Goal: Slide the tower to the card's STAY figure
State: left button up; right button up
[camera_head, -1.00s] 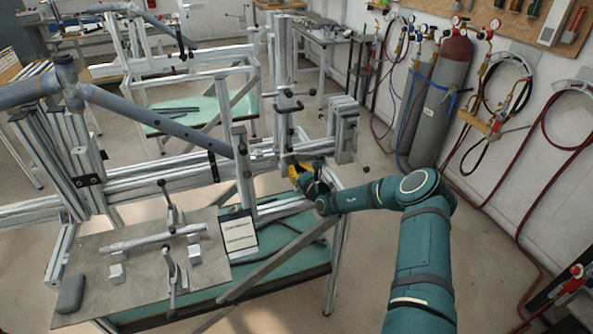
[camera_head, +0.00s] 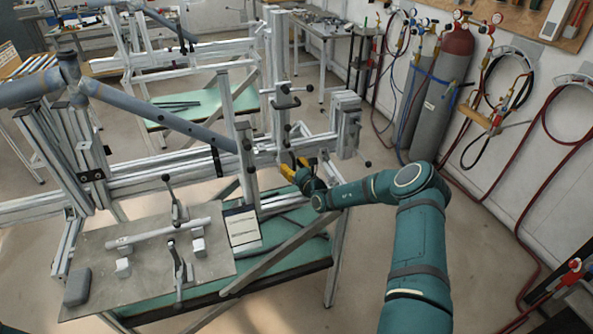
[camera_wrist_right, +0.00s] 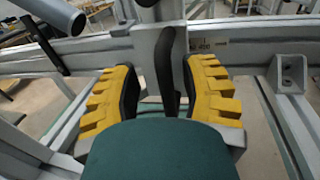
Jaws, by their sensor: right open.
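The tower (camera_head: 283,118) is a grey upright post with dark clamp handles, standing on the jig's long rail. My right gripper (camera_head: 295,167) is at the lower part of this post in the head view. In the right wrist view its yellow, black-padded fingers (camera_wrist_right: 162,95) are spread, with a black lever (camera_wrist_right: 166,70) between them and a grey upright behind it. I cannot tell whether a pad touches the lever. The card (camera_head: 243,226) is a white sheet with a dark frame leaning by the plate; its print is unreadable. My left gripper is out of view.
A blue-grey tube (camera_head: 160,118) slopes down to the rail from the left. A metal plate (camera_head: 140,280) holds a clamped tube. Gas cylinders (camera_head: 440,95) stand at the right wall.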

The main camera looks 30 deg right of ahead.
jog(key=s, duration=1.1)
jog(key=shift+s+a, duration=0.35)
jog(key=shift+s, duration=0.05)
